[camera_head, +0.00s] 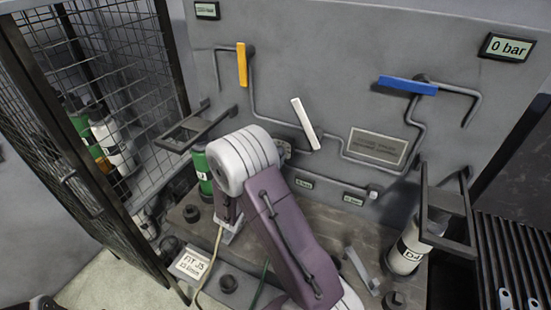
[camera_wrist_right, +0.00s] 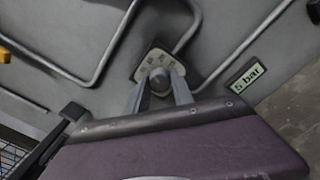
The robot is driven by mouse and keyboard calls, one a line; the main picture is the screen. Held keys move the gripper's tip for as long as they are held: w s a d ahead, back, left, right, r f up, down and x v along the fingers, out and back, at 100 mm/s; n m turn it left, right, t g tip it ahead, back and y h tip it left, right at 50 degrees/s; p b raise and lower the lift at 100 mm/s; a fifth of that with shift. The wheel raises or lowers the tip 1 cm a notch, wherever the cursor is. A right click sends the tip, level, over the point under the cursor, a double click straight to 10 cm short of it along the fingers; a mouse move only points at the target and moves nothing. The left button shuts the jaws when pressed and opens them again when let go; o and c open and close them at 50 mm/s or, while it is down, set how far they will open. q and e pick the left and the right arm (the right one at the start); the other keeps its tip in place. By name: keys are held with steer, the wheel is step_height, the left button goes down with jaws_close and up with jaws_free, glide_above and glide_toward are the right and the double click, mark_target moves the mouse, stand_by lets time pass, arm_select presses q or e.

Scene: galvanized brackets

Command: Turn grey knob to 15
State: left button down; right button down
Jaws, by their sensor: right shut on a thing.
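The grey knob (camera_wrist_right: 159,79) is round and sits on a pale dial plate (camera_wrist_right: 158,62) on the grey panel. The plate carries small marks around the knob, too blurred to read. My right gripper (camera_wrist_right: 158,91) has one finger on each side of the knob and is shut on it. In the head view, my purple and white right arm hides the knob and the fingers; only an edge of the dial plate (camera_head: 285,149) shows beside the wrist. My left gripper is not in view.
A display (camera_wrist_right: 248,77) reads 5 bar. Another display (camera_head: 507,47) reads 0 bar. Yellow (camera_head: 242,65), white (camera_head: 305,123) and blue (camera_head: 407,85) handles sit on the panel's pipes. A mesh cage door (camera_head: 60,150) stands left; a white bottle (camera_head: 406,250) stands right.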

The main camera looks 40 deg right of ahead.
steer(key=c, duration=1.1)
jaws_free()
steer(key=b+v, duration=0.1)
steer(key=v, duration=0.8)
